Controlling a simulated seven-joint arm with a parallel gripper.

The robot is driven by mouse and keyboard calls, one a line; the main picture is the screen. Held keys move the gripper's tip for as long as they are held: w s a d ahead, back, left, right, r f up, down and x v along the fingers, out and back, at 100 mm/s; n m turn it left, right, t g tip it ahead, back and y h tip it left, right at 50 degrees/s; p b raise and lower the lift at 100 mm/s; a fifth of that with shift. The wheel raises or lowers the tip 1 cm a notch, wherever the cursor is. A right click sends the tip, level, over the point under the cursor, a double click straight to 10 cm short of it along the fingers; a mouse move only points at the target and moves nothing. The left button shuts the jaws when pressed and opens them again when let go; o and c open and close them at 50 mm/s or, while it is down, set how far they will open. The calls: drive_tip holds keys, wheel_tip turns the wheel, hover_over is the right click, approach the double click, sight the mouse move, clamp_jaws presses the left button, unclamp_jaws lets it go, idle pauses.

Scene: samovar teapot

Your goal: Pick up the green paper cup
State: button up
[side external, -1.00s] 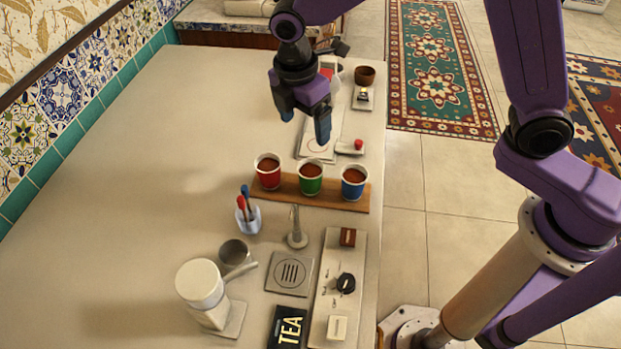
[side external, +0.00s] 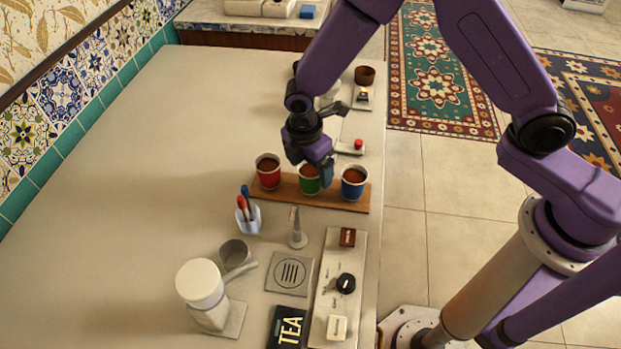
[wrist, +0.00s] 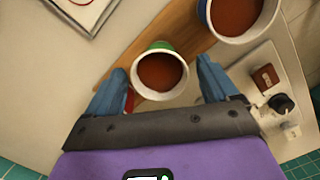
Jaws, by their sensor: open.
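The green paper cup (side external: 309,184) is the middle one of three cups on a wooden board (side external: 288,190), filled with brown liquid. My gripper (side external: 312,172) is just above it in the side view and hides part of its rim. In the wrist view the green cup (wrist: 160,72) shows its white rim and brown liquid between the two blue fingertips (wrist: 162,78) of my gripper. The fingers are apart, with a gap on both sides of the rim. Whether the fingertips are below the rim's height, I cannot tell.
The red cup (side external: 268,172) stands close on the left and the blue cup (side external: 354,183) close on the right. The counter on the left is clear.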

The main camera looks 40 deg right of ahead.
drive_tip(key=shift+f, duration=0.55)
drive_tip(key=shift+d, duration=0.1)
drive_tip(key=c, duration=0.7)
drive_tip(key=shift+r, duration=0.1)
